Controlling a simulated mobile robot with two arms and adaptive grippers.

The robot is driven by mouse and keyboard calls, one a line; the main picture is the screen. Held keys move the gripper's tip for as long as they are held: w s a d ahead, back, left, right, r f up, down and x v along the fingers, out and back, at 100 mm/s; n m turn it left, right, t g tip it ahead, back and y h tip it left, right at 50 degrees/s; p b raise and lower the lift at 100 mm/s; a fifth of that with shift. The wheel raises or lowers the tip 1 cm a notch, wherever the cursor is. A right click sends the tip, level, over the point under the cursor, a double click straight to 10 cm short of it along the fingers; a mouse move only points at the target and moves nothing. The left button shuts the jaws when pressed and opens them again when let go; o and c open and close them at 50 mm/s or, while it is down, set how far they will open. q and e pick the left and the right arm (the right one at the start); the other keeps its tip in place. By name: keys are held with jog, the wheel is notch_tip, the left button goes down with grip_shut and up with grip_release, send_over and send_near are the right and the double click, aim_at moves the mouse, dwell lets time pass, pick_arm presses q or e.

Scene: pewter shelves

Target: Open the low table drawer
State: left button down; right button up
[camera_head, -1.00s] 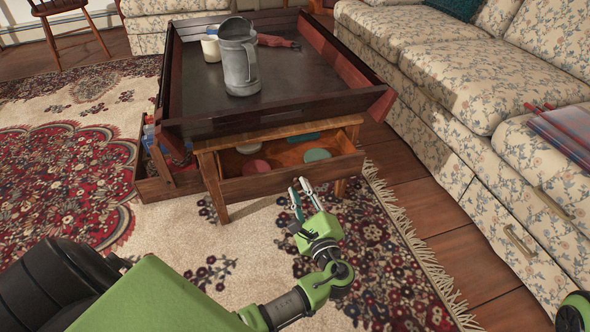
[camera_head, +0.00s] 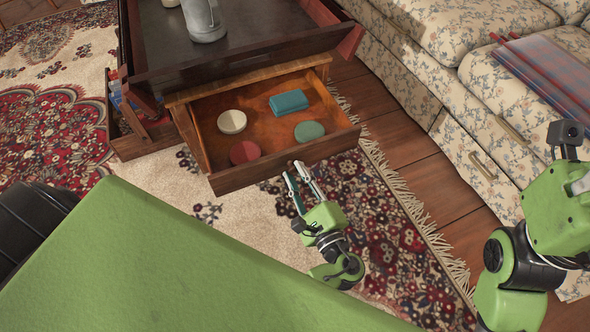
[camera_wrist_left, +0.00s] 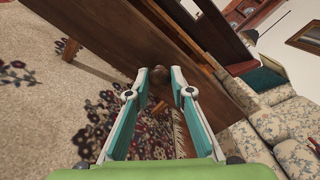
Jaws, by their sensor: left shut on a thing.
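The wooden drawer (camera_head: 285,163) of the low table (camera_head: 240,73) stands open in the head view, its inside in plain sight. A white round item (camera_head: 232,121), a red round item (camera_head: 244,152), a green round item (camera_head: 309,131) and a teal box (camera_head: 289,103) lie in it. My left gripper (camera_head: 297,170) is at the drawer's front, shut on its knob. In the left wrist view the dark round knob (camera_wrist_left: 159,74) sits between the fingertips, against the drawer's front board. My right arm shows at the right, but its fingers are out of view.
A metal pitcher (camera_head: 203,18) stands on the tabletop. A floral sofa (camera_head: 425,75) with a folded plaid cloth (camera_head: 550,70) is to the right. A strip of wooden floor and the fringed rug (camera_head: 400,250) lie between.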

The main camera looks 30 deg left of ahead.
pick_arm(q)
jog(key=c, duration=1.8)
grip_release()
notch_tip(320, 180, up, 10)
jog(key=shift+f, duration=0.1)
